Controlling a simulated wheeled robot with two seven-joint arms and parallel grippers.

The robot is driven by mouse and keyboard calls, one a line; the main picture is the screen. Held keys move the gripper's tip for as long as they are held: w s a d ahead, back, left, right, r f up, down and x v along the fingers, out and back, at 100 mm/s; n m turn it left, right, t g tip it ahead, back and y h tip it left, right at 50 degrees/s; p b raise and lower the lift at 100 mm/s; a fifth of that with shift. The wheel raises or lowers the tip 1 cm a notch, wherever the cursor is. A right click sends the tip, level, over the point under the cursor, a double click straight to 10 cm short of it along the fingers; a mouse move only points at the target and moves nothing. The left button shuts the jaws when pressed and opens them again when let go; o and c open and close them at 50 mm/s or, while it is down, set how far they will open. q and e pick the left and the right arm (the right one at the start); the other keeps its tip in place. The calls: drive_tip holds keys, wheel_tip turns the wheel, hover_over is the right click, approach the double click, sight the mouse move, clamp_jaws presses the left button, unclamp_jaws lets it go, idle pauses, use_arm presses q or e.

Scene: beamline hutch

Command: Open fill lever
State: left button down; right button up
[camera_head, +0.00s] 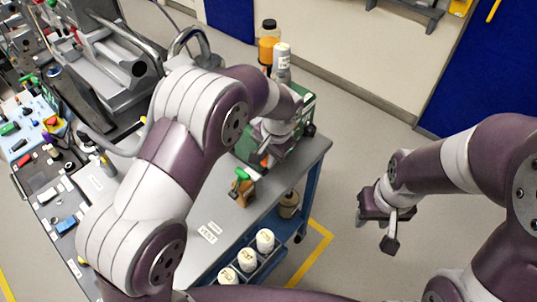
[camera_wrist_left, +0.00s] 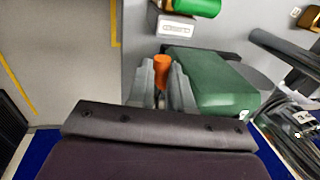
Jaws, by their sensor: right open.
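My left gripper (camera_head: 272,142) is at the front of the green box on the grey cart, and its wrist hides part of it. An orange lever (camera_wrist_left: 161,68) stands between its fingertips in the left wrist view, with a finger close against each side and no clear gap. A bit of the orange also shows in the head view (camera_head: 265,161). What the lever is mounted on is mostly hidden. My right gripper (camera_head: 389,228) is open and empty over the floor, right of the cart.
The green box (camera_wrist_left: 215,85) is right beside the left fingers. A brass valve with a green handle (camera_head: 242,174) stands on the cart top (camera_head: 222,205), near a VENT label. Bottles (camera_head: 268,45) stand behind the box. White-capped containers (camera_head: 246,258) sit in the cart's side rack.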

use_arm(q)
drive_tip(key=f+t+h+b, duration=0.1)
drive_tip(key=b, duration=0.2)
drive_tip(key=f+t+h+b, duration=0.1)
drive_tip(key=b, duration=0.2)
drive_tip(key=f+t+h+b, duration=0.1)
drive_tip(key=t+b, duration=0.1)
drive_tip(key=b, duration=0.2)
drive_tip(key=shift+s+a+f+n, duration=0.1)
drive_tip(key=shift+s+a+n, duration=0.1)
drive_tip(key=shift+s+n, duration=0.1)
drive_tip(key=shift+w+f+t+h+b, duration=0.15)
drive_tip(key=shift+t+h+b, duration=0.35)
drive_tip(key=shift+t+b, duration=0.5)
drive_tip(key=c, duration=1.3)
unclamp_jaws()
drive_tip(key=shift+s+r, duration=0.25)
drive_tip(key=shift+r, duration=0.25)
drive_tip(key=p+v, duration=0.1)
drive_tip(key=v, duration=1)
drive_tip(key=shift+s+r, duration=0.25)
